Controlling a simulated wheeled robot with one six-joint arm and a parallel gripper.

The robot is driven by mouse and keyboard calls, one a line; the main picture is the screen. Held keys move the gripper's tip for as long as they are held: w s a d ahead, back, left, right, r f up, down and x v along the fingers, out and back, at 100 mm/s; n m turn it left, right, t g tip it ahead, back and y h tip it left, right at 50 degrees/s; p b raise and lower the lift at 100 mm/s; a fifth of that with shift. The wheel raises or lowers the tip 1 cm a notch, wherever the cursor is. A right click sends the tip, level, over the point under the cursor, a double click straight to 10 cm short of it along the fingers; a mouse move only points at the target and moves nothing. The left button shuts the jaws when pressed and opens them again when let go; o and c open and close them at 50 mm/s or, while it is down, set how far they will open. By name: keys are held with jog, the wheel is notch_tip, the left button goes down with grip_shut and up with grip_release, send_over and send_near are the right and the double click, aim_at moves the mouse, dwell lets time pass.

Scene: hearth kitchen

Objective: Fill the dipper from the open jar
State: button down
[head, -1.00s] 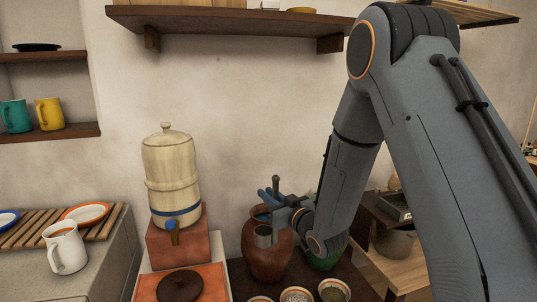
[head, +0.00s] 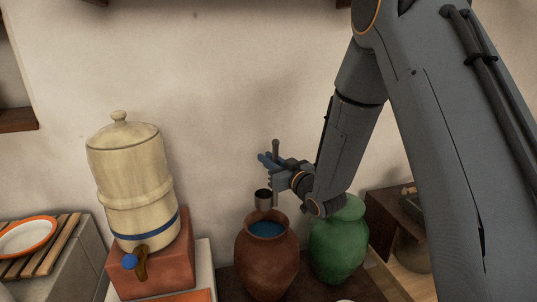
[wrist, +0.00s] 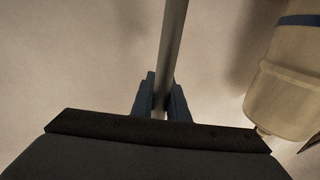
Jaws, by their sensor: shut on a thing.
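The open jar (head: 267,268) is reddish-brown and stands upright, with blue liquid (head: 267,229) showing in its mouth. The dipper is a small grey metal cup (head: 263,200) with a long upright handle (head: 276,150). Its cup hangs just above the jar's mouth in the head view, near the back rim; whether it touches the rim I cannot tell. My gripper (head: 268,161) is shut on the dipper's handle above the jar. In the wrist view the handle (wrist: 171,45) runs between the two dark blue fingers (wrist: 160,98). The inside of the cup looks dark; its contents cannot be told.
A green jar (head: 338,248) stands close on the right, beneath my wrist. A cream water dispenser (head: 130,185) with a blue tap stands on a red block (head: 152,268) to the left. An orange-rimmed plate (head: 26,237) lies on a slatted rack. The wall is close behind.

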jog(key=shift+f+b, duration=6.95)
jog(key=shift+f, duration=3.65)
jog(key=shift+f+b, duration=0.3)
jog(key=shift+f, duration=0.2)
